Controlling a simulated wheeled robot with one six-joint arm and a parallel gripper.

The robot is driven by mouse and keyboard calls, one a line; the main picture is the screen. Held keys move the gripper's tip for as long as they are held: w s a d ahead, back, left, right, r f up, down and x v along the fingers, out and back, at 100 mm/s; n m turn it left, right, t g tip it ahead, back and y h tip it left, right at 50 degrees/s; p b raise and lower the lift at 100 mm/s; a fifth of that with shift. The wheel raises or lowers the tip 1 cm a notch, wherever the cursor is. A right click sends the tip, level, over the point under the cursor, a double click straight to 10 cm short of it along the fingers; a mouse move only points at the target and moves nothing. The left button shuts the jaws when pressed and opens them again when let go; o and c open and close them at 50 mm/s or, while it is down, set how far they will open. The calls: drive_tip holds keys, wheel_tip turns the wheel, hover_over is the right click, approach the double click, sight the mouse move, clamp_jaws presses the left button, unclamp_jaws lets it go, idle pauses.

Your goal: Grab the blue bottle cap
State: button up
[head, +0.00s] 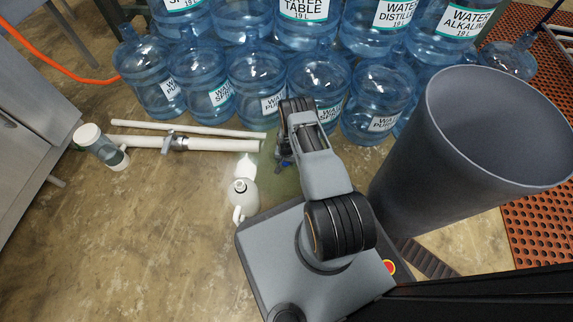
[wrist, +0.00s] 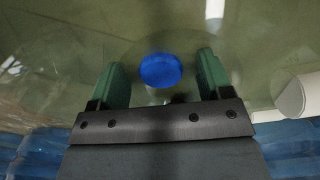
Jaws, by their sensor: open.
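The blue bottle cap (wrist: 161,71) shows in the wrist view as a round blue disc. It lies between the two green fingers of my gripper (wrist: 160,80), seen from above and slightly beyond the jaws' dark base. My gripper is open, with a gap on each side of the cap; I cannot tell how far above the cap the fingertips are. In the head view my arm hides most of my gripper (head: 284,160), which is low near the floor, and the cap is not clearly visible there.
Several blue water jugs (head: 262,80) stand in rows behind my gripper. White pipes (head: 215,145) lie on the floor to the left, near a white jug (head: 243,196) and a clear white-lidded container (head: 112,153). A large grey bin (head: 440,170) stands at right.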

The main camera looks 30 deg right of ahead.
drive_tip(key=shift+c, duration=0.3)
drive_tip(key=c, duration=0.9)
drive_tip(key=shift+r, duration=0.1)
drive_tip(key=shift+c, duration=0.2)
